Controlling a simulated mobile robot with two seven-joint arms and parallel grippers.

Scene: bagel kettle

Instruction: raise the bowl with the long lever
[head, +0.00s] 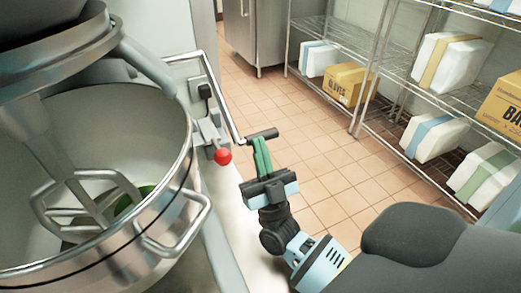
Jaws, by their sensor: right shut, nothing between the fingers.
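The steel mixer bowl (150,130) fills the left of the head view, with a flat beater (75,185) inside and something green (130,200) at its bottom. The long lever (217,90) is a bent silver rod beside the mixer, ending in a black crosswise grip (262,134). My right gripper (260,144) has green fingers, shut and empty, with their tips right at the near side of the black grip. I cannot tell whether they touch it. My left gripper is not in view.
A short lever with a red knob (223,156) sits left of my right gripper. The bowl has a wire side handle (185,225). Wire shelves (340,35) with boxes and wrapped packs stand at the right. The tiled floor (310,150) between is clear.

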